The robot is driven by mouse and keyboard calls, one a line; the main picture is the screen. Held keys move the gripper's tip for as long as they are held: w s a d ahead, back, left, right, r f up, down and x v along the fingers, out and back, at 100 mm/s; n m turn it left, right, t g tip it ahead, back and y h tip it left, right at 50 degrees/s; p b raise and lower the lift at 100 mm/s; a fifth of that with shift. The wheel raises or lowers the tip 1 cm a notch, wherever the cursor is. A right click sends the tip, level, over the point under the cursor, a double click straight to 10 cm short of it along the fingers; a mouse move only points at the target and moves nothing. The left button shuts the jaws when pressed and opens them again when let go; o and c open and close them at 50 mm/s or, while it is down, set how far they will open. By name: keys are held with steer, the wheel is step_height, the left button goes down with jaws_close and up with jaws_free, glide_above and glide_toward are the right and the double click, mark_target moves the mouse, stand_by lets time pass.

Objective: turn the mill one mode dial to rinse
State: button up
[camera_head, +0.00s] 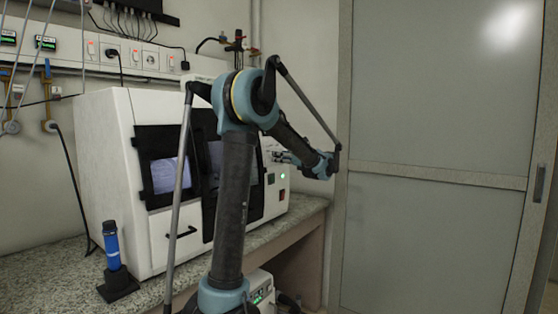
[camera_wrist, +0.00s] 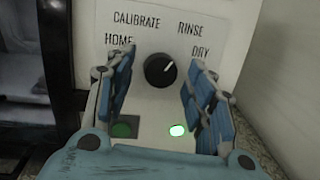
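The mill one mode dial (camera_wrist: 160,70) is a round black knob on a white panel. Its white pointer mark slants to the upper right; I cannot tell whether it lines up with RINSE or DRY. The labels CALIBRATE, HOME, RINSE and DRY stand around it. My gripper (camera_wrist: 156,92) is open, its blue-padded fingers to the left and right of the dial, with a visible gap on each side. In the head view my gripper (camera_head: 283,157) is at the right front of the white mill (camera_head: 112,115); the dial is hidden there.
Below the dial are a dark green square button (camera_wrist: 125,127) and a lit green light (camera_wrist: 178,130). A blue tool in a black stand (camera_head: 113,250) is on the speckled bench (camera_head: 55,275). A tall grey sliding door (camera_head: 435,240) stands to the right.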

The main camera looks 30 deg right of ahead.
steer(key=c, duration=0.9)
steer(key=shift+n+y, duration=0.4)
steer(key=shift+n, duration=0.9)
steer(key=o, duration=1.1)
steer(key=shift+c, duration=0.2)
steer(key=shift+s, duration=0.1)
